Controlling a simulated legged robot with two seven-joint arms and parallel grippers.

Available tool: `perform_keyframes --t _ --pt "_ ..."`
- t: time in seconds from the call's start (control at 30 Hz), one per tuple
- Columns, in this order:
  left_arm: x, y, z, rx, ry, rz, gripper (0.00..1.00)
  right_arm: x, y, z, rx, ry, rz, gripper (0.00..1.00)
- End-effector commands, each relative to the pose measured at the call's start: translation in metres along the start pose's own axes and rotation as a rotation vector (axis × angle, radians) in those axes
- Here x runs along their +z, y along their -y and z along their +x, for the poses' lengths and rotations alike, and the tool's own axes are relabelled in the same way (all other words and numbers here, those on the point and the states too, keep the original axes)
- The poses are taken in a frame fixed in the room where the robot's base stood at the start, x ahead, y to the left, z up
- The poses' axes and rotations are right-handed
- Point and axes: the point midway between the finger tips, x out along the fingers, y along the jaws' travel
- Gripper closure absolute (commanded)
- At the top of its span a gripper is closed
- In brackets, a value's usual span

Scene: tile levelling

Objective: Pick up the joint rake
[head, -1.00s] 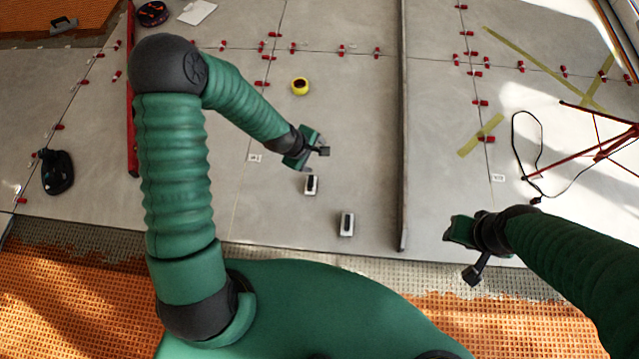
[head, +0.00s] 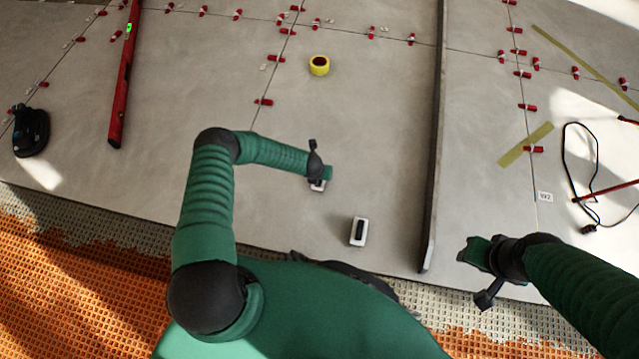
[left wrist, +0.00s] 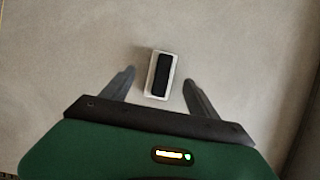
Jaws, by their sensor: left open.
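Two small whitish blocks with black tops lie on the grey tiles and look alike; I cannot tell for sure which is the joint rake. One block (head: 318,187) is mostly hidden under my left gripper (head: 320,176) in the head view. In the left wrist view a block (left wrist: 160,75) lies between the two spread fingers of my left gripper (left wrist: 160,78), apart from both. The left gripper is open and empty. The other block (head: 358,231) lies nearer my body, to the right. My right gripper (head: 473,252) is at the right, its jaws unclear.
A long dark straightedge bar (head: 433,150) lies right of the blocks. A yellow tape roll (head: 319,65) lies beyond them. A red level (head: 123,85) and a dark tool (head: 31,132) are at the left. Several red clips line the joints. A black cable (head: 567,160) lies at the right.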

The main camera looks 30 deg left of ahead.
Motion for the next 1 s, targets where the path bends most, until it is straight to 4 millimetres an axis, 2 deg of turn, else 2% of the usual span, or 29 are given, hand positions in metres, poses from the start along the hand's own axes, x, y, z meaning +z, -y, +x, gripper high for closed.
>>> perform_keyframes --t 0.03,0.17,0.4,0.67,1.0 --pt "-0.001 0.001 0.008 0.0 0.001 0.001 0.31 0.002 0.0 0.007 0.0 0.0 0.001 0.64" --pt "-0.003 0.001 0.018 -0.002 0.0 0.0 0.31 0.003 0.0 0.015 0.0 0.0 0.001 0.64" --pt "-0.01 0.003 0.06 -0.002 0.0 0.0 0.31 0.013 0.0 0.056 0.0 0.0 0.001 0.64" --pt "-0.006 0.003 0.06 -0.003 0.001 0.002 0.31 0.013 0.0 0.055 0.0 0.0 0.001 0.64" --pt "-0.006 0.003 0.06 -0.003 0.0 0.002 0.74 0.013 0.0 0.055 0.0 0.0 0.001 0.64"
